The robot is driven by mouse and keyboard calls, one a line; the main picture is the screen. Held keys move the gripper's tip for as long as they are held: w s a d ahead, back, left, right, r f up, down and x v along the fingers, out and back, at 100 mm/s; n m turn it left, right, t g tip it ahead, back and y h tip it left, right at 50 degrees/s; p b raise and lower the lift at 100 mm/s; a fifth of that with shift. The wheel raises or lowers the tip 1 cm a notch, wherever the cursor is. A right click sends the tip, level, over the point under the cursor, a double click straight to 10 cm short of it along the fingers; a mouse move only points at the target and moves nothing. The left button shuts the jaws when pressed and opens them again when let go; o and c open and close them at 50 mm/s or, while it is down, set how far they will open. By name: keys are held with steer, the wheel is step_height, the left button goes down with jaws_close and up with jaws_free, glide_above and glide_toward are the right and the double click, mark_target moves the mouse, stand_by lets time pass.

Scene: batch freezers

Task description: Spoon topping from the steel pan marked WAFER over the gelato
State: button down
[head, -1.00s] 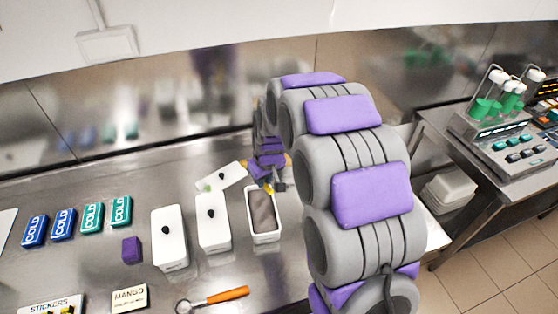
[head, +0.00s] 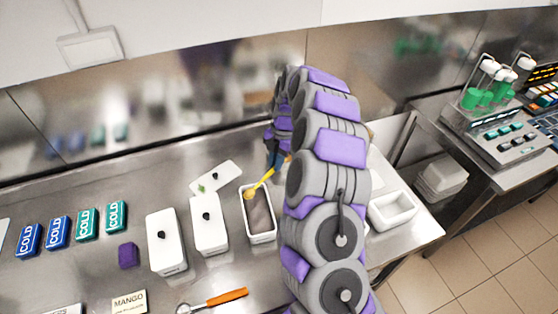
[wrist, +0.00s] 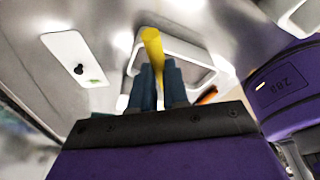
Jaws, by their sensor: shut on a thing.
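A white rectangular tub (head: 273,236) holds brownish gelato (head: 261,215) and stands uncovered on the steel counter. My gripper (head: 280,158) is shut on the handle of a yellow spoon (head: 266,181), behind and right of the tub. The spoon slants down left, its bowl over the tub's far end; I cannot tell if it touches the gelato. In the wrist view my dark fingers (wrist: 158,85) hold the yellow handle (wrist: 152,45), with the tub's pale rim (wrist: 205,58) behind. I can read no WAFER mark, and my arm hides part of the counter.
A loose white lid (head: 215,177) lies behind two lidded white tubs (head: 167,250) (head: 209,232). An orange-handled scoop (head: 226,297) and a MANGO card (head: 129,302) lie in front. A white empty tray (head: 393,210) sits right of my arm. COLD packs (head: 87,223) are at left.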

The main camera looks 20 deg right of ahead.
steer(key=shift+s+d+f+n, duration=0.1)
steer(key=shift+d+f+n, duration=0.05)
steer(key=shift+d+n, duration=0.4)
steer(key=shift+d+x, duration=0.2)
steer(key=shift+x, duration=1.05)
steer(key=s+a+r+t+h+b, duration=0.6)
steer(key=a+r+t+h+b, duration=0.1)
steer(key=h, duration=0.4)
steer(key=shift+a+r+b, duration=0.9)
steer(key=shift+a+b, duration=0.25)
steer(key=shift+a, duration=0.15)
steer(key=shift+s, duration=0.15)
